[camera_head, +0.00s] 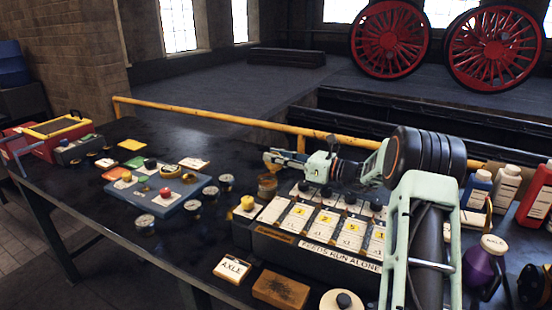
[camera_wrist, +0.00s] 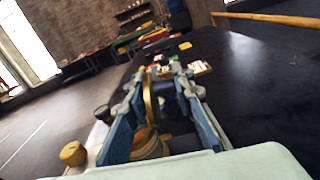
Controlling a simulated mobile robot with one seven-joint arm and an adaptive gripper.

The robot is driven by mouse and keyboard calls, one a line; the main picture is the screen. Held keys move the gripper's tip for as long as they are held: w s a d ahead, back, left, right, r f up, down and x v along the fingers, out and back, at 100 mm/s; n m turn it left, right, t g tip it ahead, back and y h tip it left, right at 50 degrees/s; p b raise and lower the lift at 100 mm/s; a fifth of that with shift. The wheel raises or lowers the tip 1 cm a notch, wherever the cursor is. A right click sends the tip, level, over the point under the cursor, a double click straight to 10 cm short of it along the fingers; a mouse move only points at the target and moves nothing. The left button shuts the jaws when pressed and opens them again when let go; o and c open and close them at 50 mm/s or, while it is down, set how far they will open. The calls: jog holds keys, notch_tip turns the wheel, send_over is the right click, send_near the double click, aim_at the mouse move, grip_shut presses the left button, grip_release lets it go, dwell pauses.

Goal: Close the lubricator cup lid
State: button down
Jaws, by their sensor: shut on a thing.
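The lid (camera_wrist: 149,98) looks like a thin brass disc standing on edge above the cup, between my blue finger pads. My gripper (camera_head: 272,160) reaches left over the cup from the right, its fingers just above it. In the wrist view my gripper (camera_wrist: 160,78) is shut on the lid. In the head view the lid is hard to make out at the fingers.
The box labelled "FEEDS RUN ALONE" (camera_head: 312,249) with several black knobs and a yellow knob (camera_head: 247,203) stands beneath my arm. A blue tray (camera_head: 160,190) and several gauges lie left. Bottles (camera_head: 475,190) stand right. A yellow rail (camera_head: 210,117) runs behind the bench.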

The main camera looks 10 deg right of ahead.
aim_at(267, 166)
jog(key=shift+s+a+r+n+b, duration=0.15)
jog(key=shift+s+n+b, duration=0.1)
jog(key=shift+n+b, duration=0.55)
jog(key=shift+s+a+f+n+b, duration=0.1)
jog(key=shift+s+n+b, duration=0.1)
jog(key=shift+n+b, duration=0.6)
jog(key=n+b, duration=0.2)
jog(key=s+a+n+b, duration=0.1)
jog(key=b, duration=0.2)
jog(key=shift+s+n, duration=0.2)
jog(key=shift+n, duration=0.2)
jog(key=n+b, duration=0.1)
jog(key=b, duration=0.1)
jog(key=s+n+b, duration=0.1)
jog(key=a+n+b, duration=0.1)
jog(key=n+b, duration=0.1)
jog(key=shift+s+f+b, duration=0.15)
jog(key=shift+f+b, duration=0.1)
jog(key=shift+b, duration=0.05)
jog(key=n+b, duration=0.1)
jog(key=b, duration=0.1)
jog(key=n+b, duration=0.1)
jog(key=shift+s+a+f+n+b, duration=0.15)
jog(key=shift+s+a+n+b, duration=0.15)
jog(key=shift+s, duration=0.1)
jog(key=shift+s+n+b, duration=0.1)
jog(key=shift+n+b, duration=0.4)
jog(key=shift+b, duration=0.2)
